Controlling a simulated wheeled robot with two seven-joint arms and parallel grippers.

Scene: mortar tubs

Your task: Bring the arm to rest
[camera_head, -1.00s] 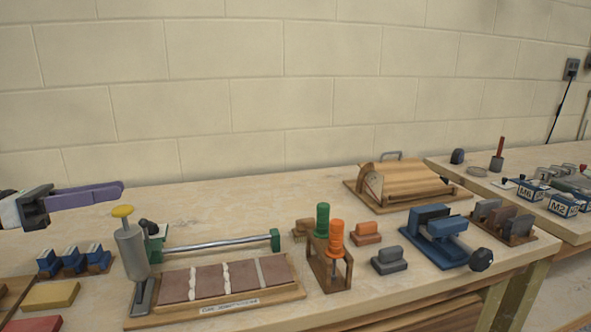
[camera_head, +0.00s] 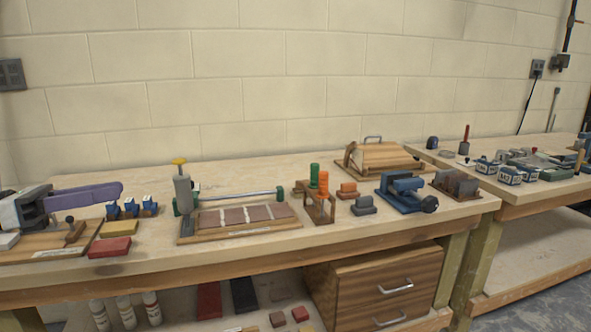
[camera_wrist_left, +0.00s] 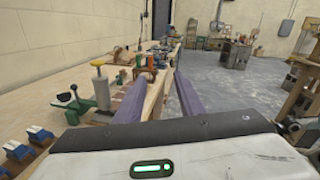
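My left gripper (camera_head: 119,189) comes in from the left in the camera_head view, above the left end of the workbench. Its two purple fingers overlap there. In the camera_wrist_left view the left gripper (camera_wrist_left: 156,78) has its fingers spread apart with nothing between them. Behind the fingers in that view stands a grey cylinder with a yellow knob (camera_wrist_left: 101,90), which the gripper does not hold. The cylinder also shows in the camera_head view (camera_head: 184,190), to the right of the fingertips. My right gripper is in neither view.
The workbench (camera_head: 245,175) carries a board with brick strips (camera_head: 240,234), a blue clamp (camera_head: 400,196), a domed wooden box (camera_head: 385,157) and a red block (camera_head: 110,247). Labelled tubs (camera_head: 509,175) stand on the right bench. Drawers (camera_head: 375,285) sit below.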

